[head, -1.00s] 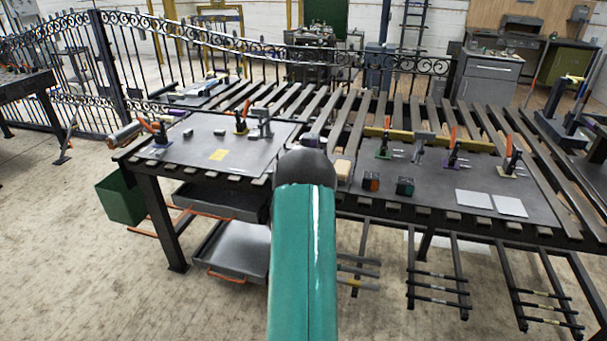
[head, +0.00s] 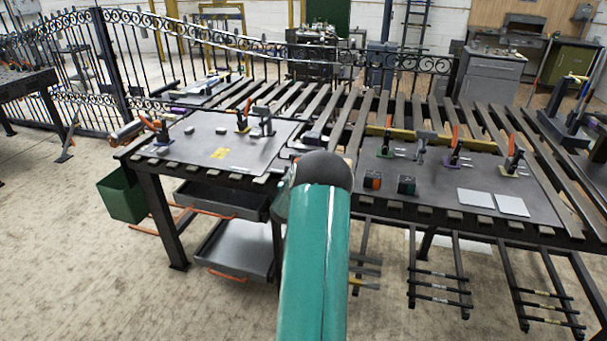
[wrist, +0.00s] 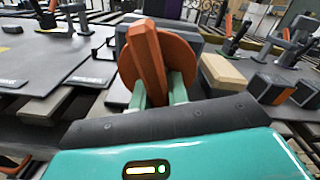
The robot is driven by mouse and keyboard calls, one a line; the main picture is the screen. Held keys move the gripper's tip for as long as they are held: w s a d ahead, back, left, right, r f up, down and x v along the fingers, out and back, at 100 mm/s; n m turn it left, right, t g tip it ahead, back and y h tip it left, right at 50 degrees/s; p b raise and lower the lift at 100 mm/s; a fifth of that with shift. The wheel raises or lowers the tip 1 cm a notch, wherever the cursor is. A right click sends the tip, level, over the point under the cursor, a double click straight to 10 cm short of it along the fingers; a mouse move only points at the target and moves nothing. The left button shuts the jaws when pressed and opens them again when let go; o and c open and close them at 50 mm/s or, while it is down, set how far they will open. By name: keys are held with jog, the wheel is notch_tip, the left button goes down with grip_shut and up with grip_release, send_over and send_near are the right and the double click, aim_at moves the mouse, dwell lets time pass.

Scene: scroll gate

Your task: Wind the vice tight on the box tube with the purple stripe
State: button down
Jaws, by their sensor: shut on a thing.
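In the wrist view, my gripper (wrist: 159,92) is shut on an orange bar handle (wrist: 148,58). The handle stands tilted across a round orange disc (wrist: 184,58), with my two pale green fingers at its lower part. Dark grey metal (wrist: 196,33) shows behind the disc and may be part of the vice; most of it is hidden by the handle and disc. I cannot make out the box tube with the purple stripe or how the jaws meet it. In the head view, my teal arm covers the gripper and the handle.
A wooden block (wrist: 222,72) and black-and-orange boxes (wrist: 270,88) sit right of the disc. Orange-handled clamps (head: 455,146) stand on the right plate (head: 430,190), with two pale sheets (head: 474,199). The left plate (head: 200,150) holds more clamps and a yellow note (head: 219,153).

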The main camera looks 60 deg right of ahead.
jog(key=shift+w+a, duration=0.15)
jog(key=c, duration=1.4)
grip_release()
jog(key=shift+a, duration=0.1)
jog(key=shift+o, duration=0.2)
jog(key=shift+d, duration=0.2)
jog(key=s+a, duration=0.2)
jog(key=a, duration=1.1)
jog(key=shift+s+a, duration=0.2)
jog(key=shift+a, duration=0.15)
